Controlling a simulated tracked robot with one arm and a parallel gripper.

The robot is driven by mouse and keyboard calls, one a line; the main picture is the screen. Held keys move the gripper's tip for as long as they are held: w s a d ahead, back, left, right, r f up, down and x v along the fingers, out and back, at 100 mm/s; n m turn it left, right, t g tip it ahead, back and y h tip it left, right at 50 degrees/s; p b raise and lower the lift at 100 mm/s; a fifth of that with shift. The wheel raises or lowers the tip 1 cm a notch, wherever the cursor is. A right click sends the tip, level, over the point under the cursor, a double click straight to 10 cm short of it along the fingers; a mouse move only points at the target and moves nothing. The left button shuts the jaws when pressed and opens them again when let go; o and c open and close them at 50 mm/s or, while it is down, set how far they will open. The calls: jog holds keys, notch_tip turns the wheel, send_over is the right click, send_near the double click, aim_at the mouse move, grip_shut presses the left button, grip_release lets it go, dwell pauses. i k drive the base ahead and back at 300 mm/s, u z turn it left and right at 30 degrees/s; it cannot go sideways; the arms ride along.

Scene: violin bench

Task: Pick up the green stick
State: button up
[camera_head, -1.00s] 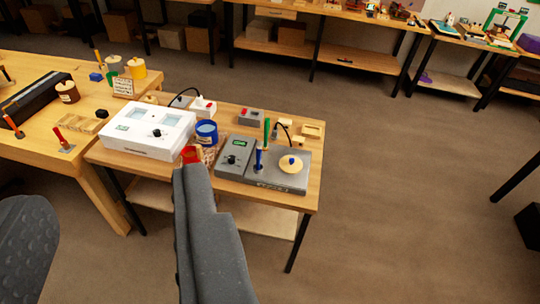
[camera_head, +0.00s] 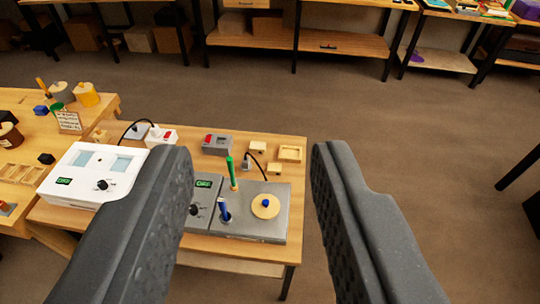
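The green stick (camera_head: 232,172) stands nearly upright at the back of a grey device (camera_head: 270,222) on the small wooden table. A blue stick (camera_head: 224,211) stands just in front of it, to the left. A round tan disc with a blue knob (camera_head: 265,206) lies to its right on the same device. My gripper (camera_head: 250,160) is open and empty, its two dark fingers wide apart. The green stick shows between the fingers, beyond and below them, and nothing touches it. The left finger hides part of the table and the white box.
A white box with a dial (camera_head: 91,172) is on the table's left. A grey box with a red switch (camera_head: 217,144) and small wooden blocks (camera_head: 274,168) lie behind the green stick. Another bench (camera_head: 20,100) stands at left. Open floor (camera_head: 430,150) lies to the right.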

aim_at(230, 160)
jog(key=z, duration=0.05)
jog(key=i, duration=1.15)
jog(key=u, duration=0.35)
